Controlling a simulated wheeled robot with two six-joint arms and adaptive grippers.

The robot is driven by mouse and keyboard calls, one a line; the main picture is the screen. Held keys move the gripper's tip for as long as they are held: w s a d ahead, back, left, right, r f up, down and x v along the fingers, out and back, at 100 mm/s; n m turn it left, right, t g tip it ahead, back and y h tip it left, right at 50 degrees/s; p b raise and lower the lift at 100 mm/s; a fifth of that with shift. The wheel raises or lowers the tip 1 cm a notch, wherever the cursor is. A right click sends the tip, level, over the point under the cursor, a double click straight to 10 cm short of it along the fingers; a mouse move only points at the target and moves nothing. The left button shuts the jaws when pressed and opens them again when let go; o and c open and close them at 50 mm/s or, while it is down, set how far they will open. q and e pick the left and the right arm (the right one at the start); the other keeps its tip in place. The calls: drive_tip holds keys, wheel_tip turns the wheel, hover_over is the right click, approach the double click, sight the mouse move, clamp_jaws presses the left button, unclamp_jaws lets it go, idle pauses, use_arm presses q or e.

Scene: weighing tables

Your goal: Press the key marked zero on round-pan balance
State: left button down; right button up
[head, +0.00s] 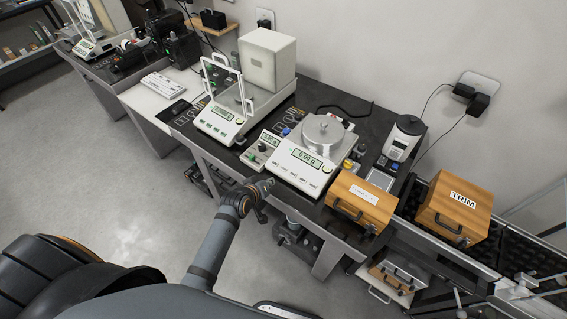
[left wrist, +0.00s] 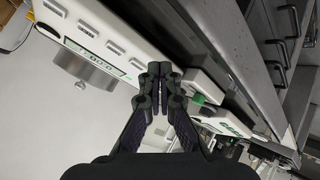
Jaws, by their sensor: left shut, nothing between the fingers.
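The round-pan balance (head: 309,161) is a white unit with a lit display reading 0.00 g and a round metal pan (head: 325,130) on top. A row of small keys runs along its front; their markings are too small to read. In the left wrist view the balance (left wrist: 105,25) is at upper left, with its pan (left wrist: 83,71) below the display. My left gripper (head: 265,186) is shut and empty, in front of the bench and short of the balance's front edge. Its closed fingertips (left wrist: 160,70) are apart from the keys. My right gripper is not in view.
A balance with a glass draft shield (head: 219,124) stands left, and a small box with a knob (head: 259,150) sits between. The dark bench (head: 182,121) is crowded; open floor lies in front.

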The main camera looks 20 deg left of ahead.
use_arm(q)
drive_tip(key=w+d+r+n+t+p, duration=0.1)
drive_tip(key=w+r, duration=0.3)
drive_tip(key=r, duration=0.6)
drive_tip(key=shift+w+d+r+n+t+h, duration=0.2)
drive_tip(key=shift+n+t+h, duration=0.15)
drive_tip(key=shift+t, duration=0.35)
drive_tip(key=shift+f, duration=0.15)
drive_tip(key=b, duration=0.7)
hover_over(284, 169)
drive_tip(key=s+a, duration=0.1)
drive_tip(key=s, duration=0.2)
wheel_tip(284, 169, down, 6)
drive_tip(key=shift+w+d+f+b, duration=0.1)
drive_tip(key=shift+w+f+b, duration=0.25)
drive_tip(key=shift+f, duration=0.2)
drive_tip(key=shift+w+f+b, duration=0.2)
drive_tip(key=shift+f+b, duration=0.1)
drive_tip(key=shift+f, duration=0.25)
drive_tip(key=shift+f, duration=0.2)
drive_tip(key=shift+w+f, duration=0.15)
drive_tip(key=shift+f, duration=0.1)
